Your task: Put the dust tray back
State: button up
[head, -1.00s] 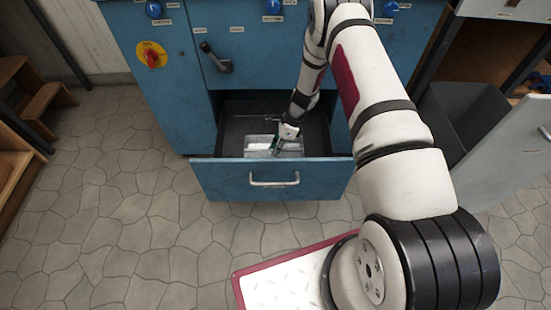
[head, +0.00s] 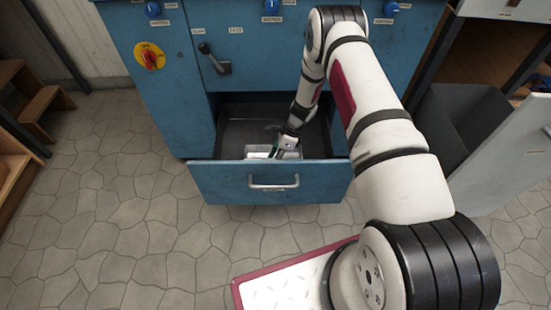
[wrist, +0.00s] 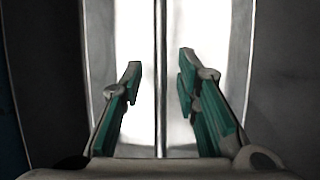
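A small pale metal tray (head: 258,151), likely the dust tray, lies in the pulled-out blue drawer, close behind its front panel (head: 225,180). The panel hides part of it. My gripper (head: 280,150) reaches down into the drawer at the tray. In the wrist view the tray's bright inside (wrist: 205,30) shows, with a thin bar (wrist: 160,40) running lengthwise up the middle. My gripper's green-padded fingers (wrist: 160,70) are open, one on each side of the bar, with gaps to it. Whether they touch the tray's floor I cannot tell.
The blue cabinet (head: 165,95) stands around the drawer, with a lever and a red-yellow switch (head: 150,57). The drawer's dark floor (head: 245,125) is bare behind the tray. An open grey door (head: 505,160) and bin (head: 455,120) stand right. Stone floor at left is clear.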

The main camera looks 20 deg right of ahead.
jog(key=p+v, duration=0.3)
jog(key=v, duration=0.9)
jog(key=shift+r+p, duration=0.2)
jog(key=shift+p, duration=0.2)
jog(key=s+a+r+n, duration=0.1)
jog(key=a+r+n, duration=0.15)
jog(key=r, duration=0.75)
jog(key=s+a+r+n, duration=0.1)
jog(key=r+n, duration=0.2)
jog(key=r, duration=0.8)
jog(key=s+a+r+n+h, duration=0.1)
jog(key=s+a+r+n, duration=0.2)
jog(key=r, duration=0.4)
jog(key=s+r+n, duration=0.3)
jog(key=s+r, duration=0.3)
jog(key=r, duration=0.1)
jog(key=s+a+r+n+h, duration=0.1)
jog(key=s+r+n, duration=0.2)
jog(key=s+r, duration=0.35)
jog(key=s+a+r+n+h, duration=0.1)
jog(key=s+r+n, duration=0.15)
jog(key=s, duration=0.65)
jog(key=s+d+n+h, duration=0.2)
jog(key=s+n, duration=0.3)
jog(key=s, duration=1)
jog(key=shift+s+d+r+t, duration=0.2)
jog(key=shift+r+t, duration=0.05)
jog(key=shift+t, duration=0.15)
